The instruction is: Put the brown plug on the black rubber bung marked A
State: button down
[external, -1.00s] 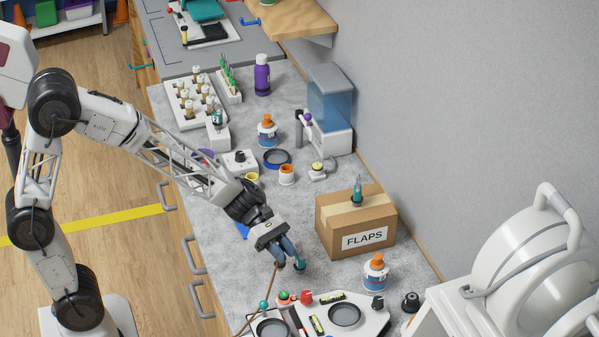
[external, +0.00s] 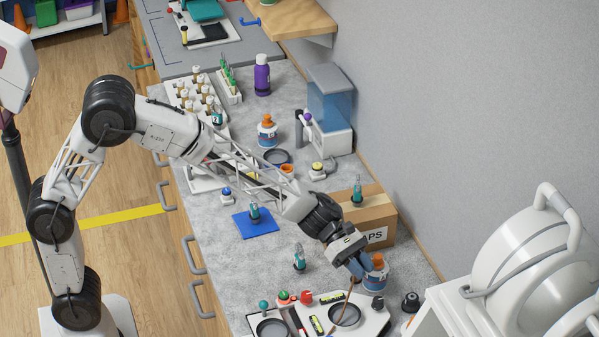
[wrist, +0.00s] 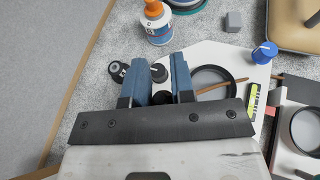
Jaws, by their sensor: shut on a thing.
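A round black bung (external: 411,302) with a light mark stands on the counter beside the right end of the white control panel. It also shows in the wrist view (wrist: 119,70), left of my left finger; its letter is too small to read surely. My gripper (external: 357,271) is above the far edge of the panel, apart from the bung. In the wrist view my gripper (wrist: 160,62) is shut on the brown plug, whose body is mostly hidden by the fingers. A brown strand (wrist: 222,86) trails from it to the right, over the panel's round dish.
A bottle with an orange cap (external: 378,262) stands close beside my gripper. A cardboard box (external: 376,213) is behind it. The panel (external: 385,322) carries a black knob (external: 377,303) and other knobs. A large white machine (external: 520,260) bounds the right side.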

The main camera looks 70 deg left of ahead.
jog(key=shift+w, duration=0.1)
jog(key=w+d, duration=0.2)
jog(key=w, duration=0.5)
jog(key=w+d+f, duration=0.1)
jog(key=w+d, duration=0.2)
jog(key=w, duration=0.5)
jog(key=shift+f, duration=0.25)
jog(key=shift+d+f, duration=0.1)
jog(key=shift+s+f, duration=0.1)
jog(key=shift+f, duration=1.55)
jog(key=shift+f, duration=0.15)
jog(key=c, duration=1)
grip_release()
jog(key=shift+o, duration=0.2)
